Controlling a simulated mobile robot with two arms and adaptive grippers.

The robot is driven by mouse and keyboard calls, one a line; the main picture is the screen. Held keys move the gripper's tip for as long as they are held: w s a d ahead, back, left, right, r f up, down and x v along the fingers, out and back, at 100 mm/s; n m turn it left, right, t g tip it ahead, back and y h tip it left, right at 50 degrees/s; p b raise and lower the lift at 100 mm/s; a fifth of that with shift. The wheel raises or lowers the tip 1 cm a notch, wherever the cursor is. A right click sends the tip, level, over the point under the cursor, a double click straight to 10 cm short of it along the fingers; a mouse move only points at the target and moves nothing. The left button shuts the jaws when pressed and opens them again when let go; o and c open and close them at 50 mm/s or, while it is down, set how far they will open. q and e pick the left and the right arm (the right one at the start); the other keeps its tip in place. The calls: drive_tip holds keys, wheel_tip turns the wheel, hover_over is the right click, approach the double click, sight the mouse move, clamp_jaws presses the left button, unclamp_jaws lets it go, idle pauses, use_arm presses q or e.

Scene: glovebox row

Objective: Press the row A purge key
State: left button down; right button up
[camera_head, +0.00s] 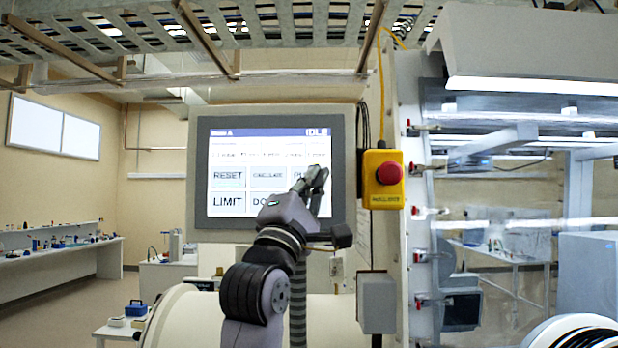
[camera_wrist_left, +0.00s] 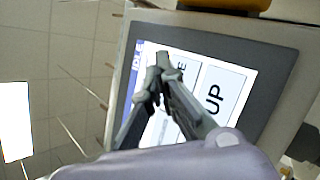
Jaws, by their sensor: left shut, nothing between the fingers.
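The touch panel (camera_head: 268,172) is headed "Row A" and "IDLE" and has two rows of large keys. The upper row shows RESET (camera_head: 229,176), a middle key (camera_head: 268,176) and the purge key (camera_head: 298,173), of which only the first letters show. My left gripper (camera_head: 319,172) is shut and empty, its tips in front of the purge key. In the left wrist view the shut tips (camera_wrist_left: 162,62) lie over the key whose label ends in "E" (camera_wrist_left: 182,66), beside the UP key (camera_wrist_left: 215,98). I cannot tell whether they touch the screen. My right gripper is not in view.
A yellow box with a red stop button (camera_head: 389,173) is mounted just right of the panel. The glovebox window (camera_head: 510,230) is at the right. Benches (camera_head: 60,257) line the left wall.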

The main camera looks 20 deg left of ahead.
use_arm(q)
drive_tip(key=shift+w, duration=0.1)
idle(0.3)
drive_tip(key=shift+w+a, duration=0.15)
drive_tip(key=shift+w, duration=0.15)
drive_tip(key=shift+w+a+p, duration=0.1)
drive_tip(key=shift+w+p, duration=0.3)
idle(0.6)
drive_tip(key=shift+s, duration=0.1)
drive_tip(key=shift+s+d, duration=0.2)
drive_tip(key=shift+s, duration=0.5)
drive_tip(key=shift+s, duration=0.1)
drive_tip(key=shift+s+d+b, duration=0.2)
drive_tip(key=shift+s+d, duration=0.05)
drive_tip(key=shift+s, duration=0.5)
drive_tip(key=shift+s+d+b, duration=0.15)
drive_tip(key=shift+s+d, duration=0.05)
drive_tip(key=shift+s, duration=0.6)
drive_tip(key=shift+s+d+b, duration=0.2)
drive_tip(key=shift+s+d, duration=0.05)
drive_tip(key=shift+s, duration=0.5)
